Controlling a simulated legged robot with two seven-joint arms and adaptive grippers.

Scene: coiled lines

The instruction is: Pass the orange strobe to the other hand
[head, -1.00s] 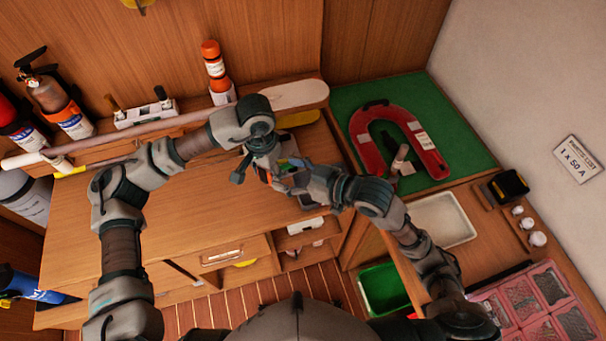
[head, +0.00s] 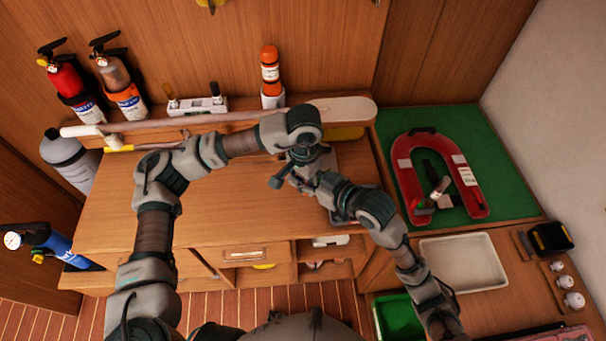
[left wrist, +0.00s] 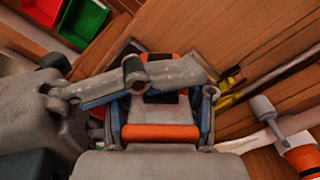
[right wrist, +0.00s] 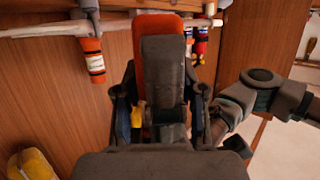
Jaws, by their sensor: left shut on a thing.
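The orange strobe (left wrist: 160,132) is between the fingers of my left gripper (left wrist: 160,108), which is shut on it. Its orange face also shows upright in the right wrist view (right wrist: 152,25), partly covered by a dark grey part. My right gripper (right wrist: 160,112) has its fingers on either side of the strobe; I cannot tell whether they press on it. In the head view my left gripper (head: 302,175) and right gripper (head: 325,188) meet above the wooden counter, and hide the strobe there.
An orange cylinder (head: 270,72) stands upright behind the hands. Fire extinguishers (head: 123,92) are at the back left. A red horseshoe buoy (head: 408,182) lies on a green mat (head: 400,123) at right, beside a white tray (head: 490,265).

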